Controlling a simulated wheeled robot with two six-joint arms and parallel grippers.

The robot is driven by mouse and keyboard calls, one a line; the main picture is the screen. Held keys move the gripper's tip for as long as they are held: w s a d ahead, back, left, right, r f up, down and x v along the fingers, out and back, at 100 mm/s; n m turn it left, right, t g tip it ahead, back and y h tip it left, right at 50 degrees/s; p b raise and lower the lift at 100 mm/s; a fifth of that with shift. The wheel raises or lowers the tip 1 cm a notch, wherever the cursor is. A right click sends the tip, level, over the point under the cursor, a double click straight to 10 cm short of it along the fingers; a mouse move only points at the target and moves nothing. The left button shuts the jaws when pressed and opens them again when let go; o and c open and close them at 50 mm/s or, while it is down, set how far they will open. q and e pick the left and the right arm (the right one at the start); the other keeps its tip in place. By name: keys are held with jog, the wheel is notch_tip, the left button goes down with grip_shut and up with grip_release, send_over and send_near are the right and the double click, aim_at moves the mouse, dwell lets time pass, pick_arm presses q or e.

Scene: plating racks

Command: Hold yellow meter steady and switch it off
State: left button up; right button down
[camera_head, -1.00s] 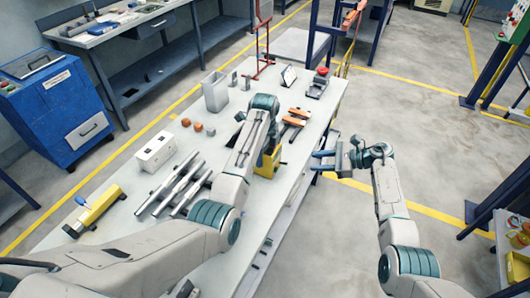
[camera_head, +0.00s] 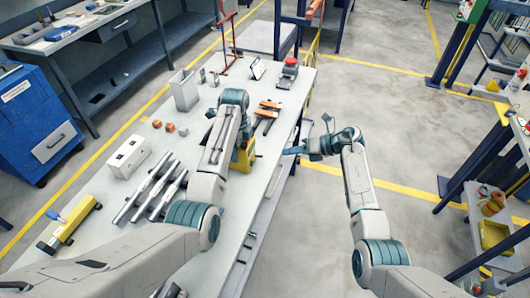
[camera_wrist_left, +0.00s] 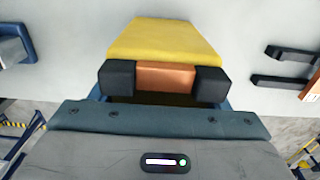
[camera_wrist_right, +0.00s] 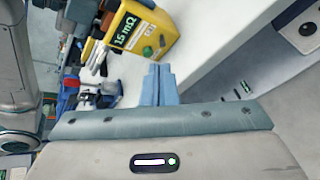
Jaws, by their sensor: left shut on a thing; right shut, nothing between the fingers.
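The yellow meter (camera_head: 244,160) stands upright at the table's right edge. My left gripper (camera_head: 240,143) comes down on it from above. In the left wrist view, its black finger pads (camera_wrist_left: 165,80) are shut on an orange-brown part at the top of the yellow meter (camera_wrist_left: 163,40). In the right wrist view the meter (camera_wrist_right: 150,22) shows a dark display reading "15 mΩ" and a green round button (camera_wrist_right: 147,52). My right gripper (camera_head: 288,151) is shut and empty, off the table's right edge. Its blue fingertips (camera_wrist_right: 158,70) point toward the meter, apart from it.
Orange-handled tools (camera_head: 267,110) lie behind the meter. Metal bars (camera_head: 155,188), a white box (camera_head: 128,157) and a yellow device (camera_head: 70,220) lie to its left. A grey bin (camera_head: 184,92) and a red-topped device (camera_head: 289,70) stand farther back. Open floor is at right.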

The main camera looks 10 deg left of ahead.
aim_at(259, 156)
jog(key=r+m, duration=0.1)
jog(key=m, duration=0.7)
jog(key=s+r+m+t+h, duration=0.1)
jog(key=m, duration=0.8)
jog(key=s+r+m+t, duration=0.1)
jog(key=m, duration=0.7)
jog(key=shift+a+h, duration=0.25)
jog(key=shift+h, duration=0.05)
jog(key=x, duration=1)
jog(key=shift+s+f, duration=0.1)
jog(key=shift+y, duration=0.6)
jog(key=shift+f, duration=0.1)
